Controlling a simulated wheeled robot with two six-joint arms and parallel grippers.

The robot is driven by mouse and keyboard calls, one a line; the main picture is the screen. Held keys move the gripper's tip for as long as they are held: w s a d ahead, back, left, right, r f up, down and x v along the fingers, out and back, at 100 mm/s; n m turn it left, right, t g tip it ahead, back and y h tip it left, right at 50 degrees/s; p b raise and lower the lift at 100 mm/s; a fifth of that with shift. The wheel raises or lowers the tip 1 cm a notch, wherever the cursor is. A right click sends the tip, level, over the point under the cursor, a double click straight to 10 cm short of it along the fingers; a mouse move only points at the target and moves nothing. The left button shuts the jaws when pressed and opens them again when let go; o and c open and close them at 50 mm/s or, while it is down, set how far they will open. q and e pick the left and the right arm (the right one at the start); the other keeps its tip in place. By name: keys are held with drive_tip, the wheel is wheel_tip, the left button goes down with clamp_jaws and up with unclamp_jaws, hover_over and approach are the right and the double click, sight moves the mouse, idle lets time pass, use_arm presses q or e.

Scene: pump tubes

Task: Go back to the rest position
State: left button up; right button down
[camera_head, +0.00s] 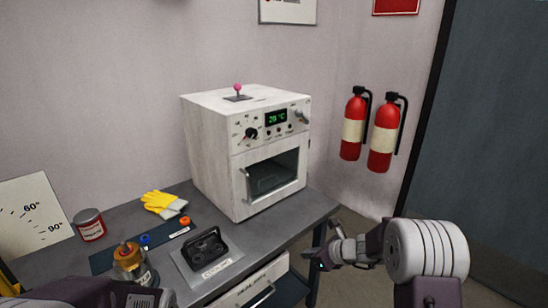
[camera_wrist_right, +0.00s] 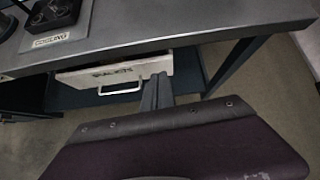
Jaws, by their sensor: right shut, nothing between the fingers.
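My right gripper (camera_head: 330,245) hangs in free air to the right of the bench, below the fire extinguishers, shut and empty. In the right wrist view its closed fingers (camera_wrist_right: 157,92) appear in front of the bench edge and the white drawer. A part of my left arm (camera_head: 95,292) shows at the bottom left of the head view; its fingers are out of sight. The white oven (camera_head: 215,150) stands on the bench with its door closed, a lit display and a pink-knobbed lever (camera_head: 237,88) on top.
The grey bench (camera_head: 285,228) holds a black cooling rack (camera_head: 206,247), yellow gloves (camera_head: 163,203), a red can (camera_head: 89,224), orange and blue caps and a brass-topped jar (camera_head: 128,262). A white drawer (camera_wrist_right: 115,75) sits under the bench top. Two fire extinguishers (camera_head: 383,135) hang on the wall.

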drive_tip(key=s+a+r+n+g, duration=0.2)
drive_tip(key=s+a+n, duration=0.1)
drive_tip(key=s+n, duration=0.3)
drive_tip(key=s+a+r+n+g, duration=0.15)
drive_tip(key=s+n, duration=0.25)
drive_tip(key=s, duration=0.4)
drive_tip(key=s+d+f+n+g+h, duration=0.1)
drive_tip(key=s+d+f+n+h, duration=0.25)
drive_tip(key=s+n, duration=0.4)
drive_tip(key=s+d+f+n+g+h, duration=0.2)
drive_tip(key=s+d+n, duration=0.35)
drive_tip(key=n, duration=0.35)
wheel_tip(320, 180, up, 16)
drive_tip(key=a+p, duration=0.1)
drive_tip(key=p, duration=1.4)
drive_tip(key=shift+s+n+p, duration=0.25)
drive_tip(key=shift+n+p, duration=0.05)
drive_tip(key=shift+n, duration=0.15)
